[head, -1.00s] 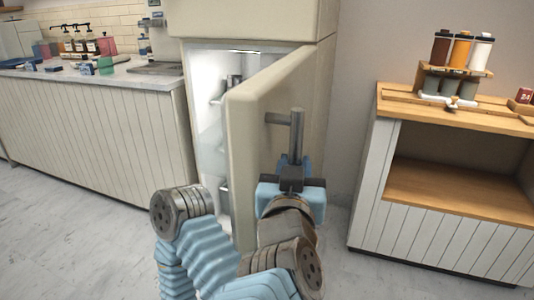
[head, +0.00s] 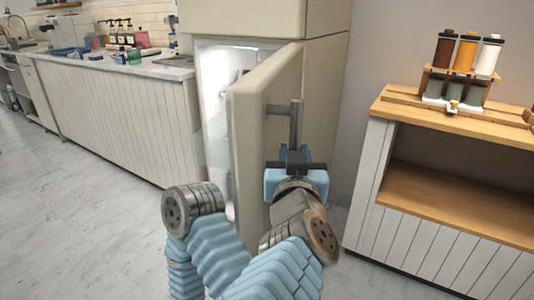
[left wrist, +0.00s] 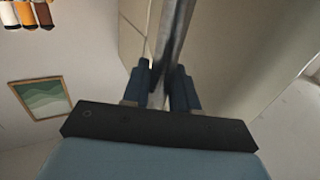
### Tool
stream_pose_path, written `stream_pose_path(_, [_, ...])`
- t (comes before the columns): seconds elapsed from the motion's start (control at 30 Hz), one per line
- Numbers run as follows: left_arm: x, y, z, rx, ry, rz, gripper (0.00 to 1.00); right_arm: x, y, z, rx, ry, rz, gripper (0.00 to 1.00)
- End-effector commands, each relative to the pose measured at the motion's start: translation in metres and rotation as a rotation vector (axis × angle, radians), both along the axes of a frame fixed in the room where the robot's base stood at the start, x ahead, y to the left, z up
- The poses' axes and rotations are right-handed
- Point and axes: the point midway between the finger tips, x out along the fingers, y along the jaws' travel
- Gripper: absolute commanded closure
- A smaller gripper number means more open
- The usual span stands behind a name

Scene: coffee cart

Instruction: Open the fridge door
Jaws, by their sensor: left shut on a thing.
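The beige fridge (head: 322,90) stands in the middle of the head view. Its lower door (head: 262,140) is ajar, swung toward me, and the lit white interior (head: 214,100) shows through the gap on the left. A grey vertical bar handle (head: 296,124) is on the door's outer face. My left gripper (head: 295,160) is shut on the lower part of the handle. In the left wrist view the handle bar (left wrist: 168,55) runs between the two dark blue fingers (left wrist: 162,88). My right gripper is not in view.
A wooden-topped shelf unit (head: 400,180) with a rack of coloured canisters (head: 464,55) stands to the right. A white panelled counter (head: 120,115) with bottles is at the left. The pale floor (head: 85,230) at front left is clear.

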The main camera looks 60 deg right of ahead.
Motion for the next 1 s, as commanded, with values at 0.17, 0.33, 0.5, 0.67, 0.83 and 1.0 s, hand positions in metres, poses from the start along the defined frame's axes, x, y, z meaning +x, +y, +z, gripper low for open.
stream_pose_path(0.17, [-0.001,-0.002,-0.014,0.023,0.009,-0.005,1.00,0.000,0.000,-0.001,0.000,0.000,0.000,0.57])
stream_pose_path(0.33, [-0.002,-0.002,-0.014,0.023,0.009,-0.005,0.71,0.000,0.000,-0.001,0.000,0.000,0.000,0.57])
stream_pose_path(0.5, [-0.001,-0.001,-0.010,0.016,0.006,-0.004,0.54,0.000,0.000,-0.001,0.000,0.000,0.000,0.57])
stream_pose_path(0.67, [-0.001,-0.001,-0.007,0.013,0.004,-0.003,0.54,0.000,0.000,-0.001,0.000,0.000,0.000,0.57])
stream_pose_path(0.83, [-0.005,0.006,-0.006,0.009,0.004,-0.003,0.54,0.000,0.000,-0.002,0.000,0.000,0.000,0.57])
stream_pose_path(1.0, [-0.023,0.034,-0.006,0.009,0.004,-0.005,0.54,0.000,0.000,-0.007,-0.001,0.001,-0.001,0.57])
